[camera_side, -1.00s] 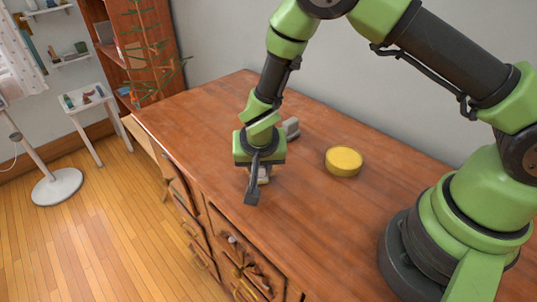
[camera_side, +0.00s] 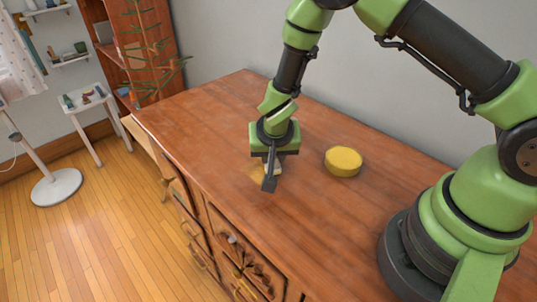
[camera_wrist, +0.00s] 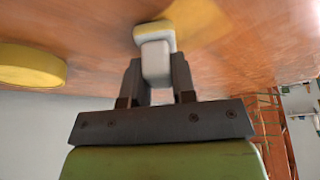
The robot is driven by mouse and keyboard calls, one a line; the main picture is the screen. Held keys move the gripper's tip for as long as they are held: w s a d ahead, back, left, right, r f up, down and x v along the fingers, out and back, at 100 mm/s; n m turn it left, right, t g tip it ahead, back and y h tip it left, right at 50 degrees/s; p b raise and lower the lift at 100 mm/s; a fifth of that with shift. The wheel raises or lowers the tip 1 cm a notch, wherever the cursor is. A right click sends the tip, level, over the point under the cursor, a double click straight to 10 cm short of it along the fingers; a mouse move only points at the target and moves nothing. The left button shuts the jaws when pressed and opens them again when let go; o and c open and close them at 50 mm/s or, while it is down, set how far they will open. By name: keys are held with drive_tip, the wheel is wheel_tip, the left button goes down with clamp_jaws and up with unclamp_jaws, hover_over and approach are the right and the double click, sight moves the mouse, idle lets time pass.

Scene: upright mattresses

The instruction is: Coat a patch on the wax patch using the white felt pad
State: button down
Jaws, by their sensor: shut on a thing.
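My gripper (camera_side: 272,172) is shut on the white felt pad (camera_side: 266,172), low over the wooden top. In the wrist view the fingers of my gripper (camera_wrist: 157,80) clasp the pad's pale handle, and its wider white head (camera_wrist: 155,34) points at the wood, with a yellowish tint along its far edge. The wax patch (camera_wrist: 203,18), a faint glossy yellow area on the wood, lies beside and around the pad's head. In the side view it shows as a dim yellow tint (camera_side: 256,171) left of the pad. I cannot tell whether the pad touches the surface.
A thick yellow disc (camera_side: 343,161) stands on the cabinet top to the right of my gripper; it is at left in the wrist view (camera_wrist: 30,66). The cabinet's front edge (camera_side: 215,203) is close by. The top's left part is clear.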

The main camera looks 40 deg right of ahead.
drive_tip(key=shift+a, duration=0.15)
drive_tip(key=shift+a, duration=2.1)
drive_tip(key=shift+d, duration=2.25)
drive_tip(key=shift+a, duration=2.25)
